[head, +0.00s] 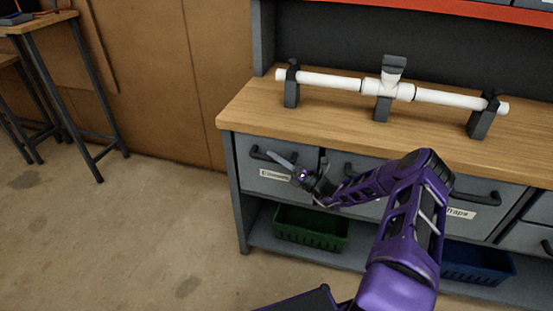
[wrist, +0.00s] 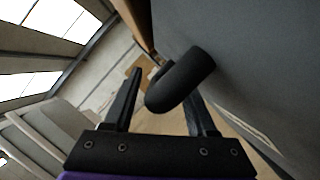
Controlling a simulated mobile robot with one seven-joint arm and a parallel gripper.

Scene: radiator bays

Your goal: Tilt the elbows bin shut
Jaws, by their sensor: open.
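The elbows bin (head: 248,178) is the grey front at the left end of the row under the bench top. Its label (head: 274,174) is partly covered by my gripper, and only the first letters show. I cannot tell how far its front leans out. Its black handle (head: 262,155) runs along the upper part of the front. My gripper (head: 284,161) is at the right part of this handle, with its jaws open. In the wrist view the black handle (wrist: 182,80) lies between the fingers of my gripper (wrist: 165,88), and the grey bin front (wrist: 265,65) fills the right side.
More grey bins with black handles continue to the right, one labelled "traps" (head: 461,213). A green crate (head: 311,231) and a blue crate (head: 478,263) sit on the lower shelf. A white pipe assembly (head: 330,81) rests on the bench top (head: 245,107).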

